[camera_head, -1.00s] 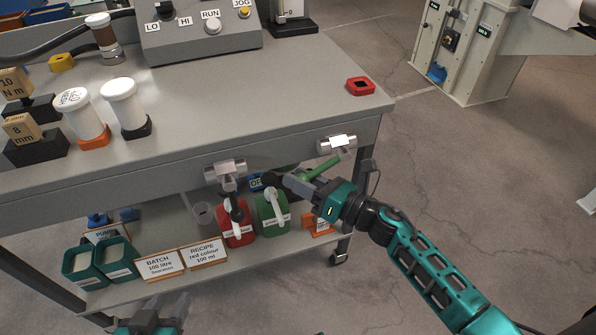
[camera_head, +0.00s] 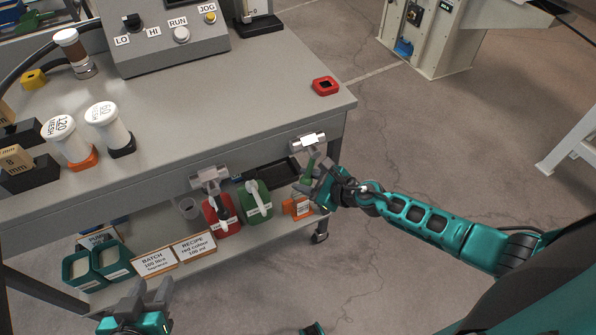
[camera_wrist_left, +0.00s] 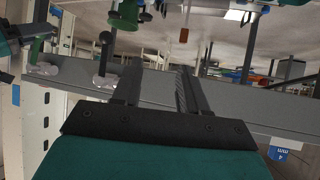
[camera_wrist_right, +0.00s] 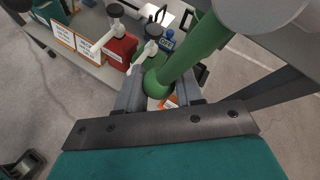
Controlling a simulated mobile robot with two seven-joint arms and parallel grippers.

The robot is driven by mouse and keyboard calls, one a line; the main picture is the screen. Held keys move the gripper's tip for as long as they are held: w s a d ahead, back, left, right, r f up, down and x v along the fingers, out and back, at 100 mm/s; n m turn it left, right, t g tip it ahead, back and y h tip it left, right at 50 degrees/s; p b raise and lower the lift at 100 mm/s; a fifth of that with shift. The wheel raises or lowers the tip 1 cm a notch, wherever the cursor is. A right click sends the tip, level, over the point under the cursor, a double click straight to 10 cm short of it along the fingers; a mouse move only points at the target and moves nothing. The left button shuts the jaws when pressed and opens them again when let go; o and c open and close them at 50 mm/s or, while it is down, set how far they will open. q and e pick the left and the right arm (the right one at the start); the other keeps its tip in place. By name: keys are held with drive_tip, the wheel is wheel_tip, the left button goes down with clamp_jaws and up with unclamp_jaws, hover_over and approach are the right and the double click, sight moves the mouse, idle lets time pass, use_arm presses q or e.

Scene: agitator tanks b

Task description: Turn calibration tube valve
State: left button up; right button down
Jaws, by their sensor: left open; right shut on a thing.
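A green lever handle (camera_head: 311,163) hangs from a silver valve (camera_head: 308,141) under the bench's front edge, near its right corner. The lever points down, slightly left. My right gripper (camera_head: 315,186) is shut on its lower end. In the right wrist view, the green lever (camera_wrist_right: 189,55) runs down between the fingers, its rounded end showing there. A second silver valve (camera_head: 208,176) sits further left, with a dark lever pointing down. My left gripper (camera_head: 147,293) is open and empty, low in front of the bench. Which valve is the calibration tube's cannot be read.
A red bottle (camera_head: 222,220) and a green bottle (camera_head: 254,208) stand on the lower shelf below the valves, with signs (camera_head: 193,247) and green tubs to the left. A red block (camera_head: 325,86) lies on the bench top.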

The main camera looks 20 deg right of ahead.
drive_tip(key=shift+w+d+r+n+h+p, duration=0.15)
drive_tip(key=shift+d+r+n+h+p, duration=0.3)
drive_tip(key=shift+p, duration=0.35)
drive_tip(key=shift+d+f+n+h+p, duration=0.25)
drive_tip(key=shift+p, duration=0.35)
use_arm(q)
drive_tip(key=shift+s+a+r+y, duration=0.1)
drive_tip(key=shift+s+a+y, duration=0.15)
drive_tip(key=shift+s+a, duration=0.25)
drive_tip(key=shift+s+a+r+y, duration=0.1)
drive_tip(key=shift+s+a+y, duration=0.15)
drive_tip(key=shift+a, duration=0.35)
use_arm(e)
drive_tip(key=shift+d+f, duration=0.1)
drive_tip(key=shift+f, duration=0.05)
drive_tip(key=c, duration=0.8)
unclamp_jaws()
drive_tip(key=shift+d+f, duration=0.1)
use_arm(q)
drive_tip(key=shift+d, duration=0.1)
